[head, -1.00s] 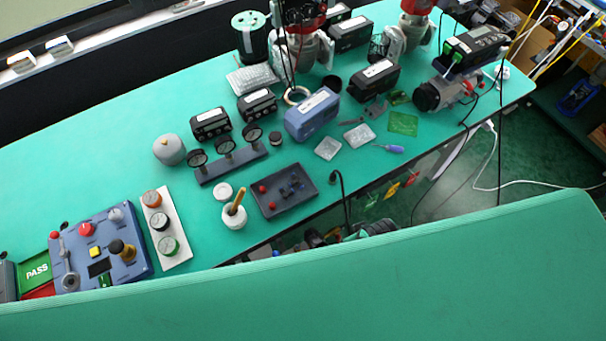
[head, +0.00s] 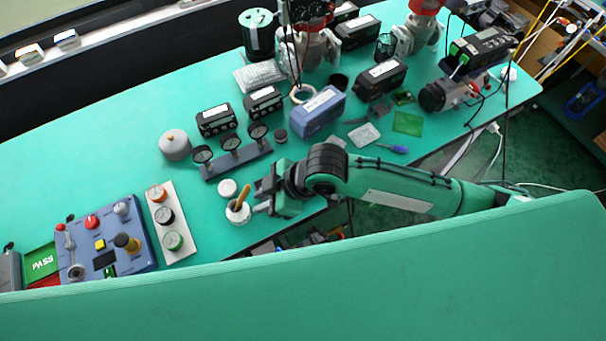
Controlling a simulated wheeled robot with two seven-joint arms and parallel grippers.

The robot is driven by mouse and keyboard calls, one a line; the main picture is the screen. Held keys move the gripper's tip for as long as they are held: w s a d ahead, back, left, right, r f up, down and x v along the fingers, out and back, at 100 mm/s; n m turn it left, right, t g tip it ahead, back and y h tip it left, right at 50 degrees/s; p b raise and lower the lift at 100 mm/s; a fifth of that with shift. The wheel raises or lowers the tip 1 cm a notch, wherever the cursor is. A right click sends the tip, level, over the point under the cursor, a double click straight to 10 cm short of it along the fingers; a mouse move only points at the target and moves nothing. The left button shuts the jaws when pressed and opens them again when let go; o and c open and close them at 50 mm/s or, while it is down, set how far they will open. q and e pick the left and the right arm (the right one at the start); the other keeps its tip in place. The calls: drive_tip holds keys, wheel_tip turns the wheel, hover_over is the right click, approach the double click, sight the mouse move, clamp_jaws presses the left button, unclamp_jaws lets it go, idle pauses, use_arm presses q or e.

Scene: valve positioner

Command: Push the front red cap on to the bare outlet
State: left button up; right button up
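My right gripper (head: 260,197) reaches in from the right on my green arm. It hangs over the place of the dark tray, with its fingers towards the left. The fingers look apart, with nothing seen between them. The arm and gripper hide the tray, its red caps and the dark fitting in it, so I cannot make out the front red cap or the bare outlet. I cannot tell whether the gripper touches anything there. My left gripper is not in view.
A white pot with a yellow-handled tool (head: 238,212) stands just left of the gripper, with a white round lid (head: 227,188) behind it. A gauge stand (head: 235,158) and a blue box (head: 319,112) stand farther back. The blue control panel (head: 107,238) is at the left.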

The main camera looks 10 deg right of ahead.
drive_tip(key=w+d+f+n+g+h, duration=0.15)
drive_tip(key=w+d+f, duration=0.35)
drive_tip(key=d, duration=0.5)
drive_tip(key=shift+m+h, duration=0.35)
drive_tip(key=p+x, duration=0.1)
drive_tip(key=x, duration=0.3)
drive_tip(key=w+p+x, duration=0.1)
drive_tip(key=x, duration=0.4)
drive_tip(key=p+x, duration=0.1)
drive_tip(key=x, duration=0.3)
drive_tip(key=shift+w+a+f, duration=0.1)
drive_tip(key=shift+w+a, duration=0.1)
drive_tip(key=shift+w, duration=0.05)
drive_tip(key=shift+c, duration=0.2)
clamp_jaws()
